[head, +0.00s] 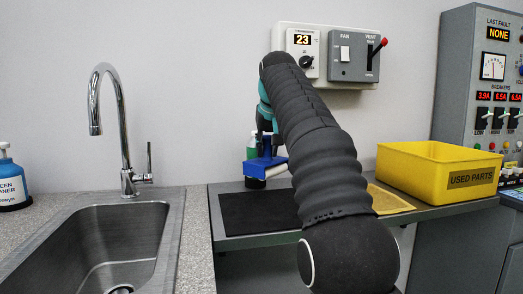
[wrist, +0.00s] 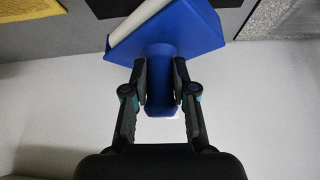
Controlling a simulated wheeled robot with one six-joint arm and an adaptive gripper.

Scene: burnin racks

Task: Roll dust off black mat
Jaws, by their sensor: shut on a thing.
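My gripper (wrist: 160,85) is shut on the handle of a blue roller tool (wrist: 161,72), in the wrist view. The tool's wide blue hood and part of its pale roller (wrist: 138,24) show beyond the fingers. In the head view the blue tool (head: 265,166) hangs near the back edge of the black mat (head: 255,215), partly hidden by my arm. I cannot tell whether it touches anything. The black mat lies flat on the grey bench; my arm covers its right part. Any dust on it is too small to see.
A green-topped bottle (head: 252,146) stands close behind the blue tool. A yellow mat (head: 390,201) and a yellow used-parts bin (head: 438,171) are to the right. A sink with a tall tap (head: 124,150) is left. A wall control panel (head: 330,55) hangs behind my arm.

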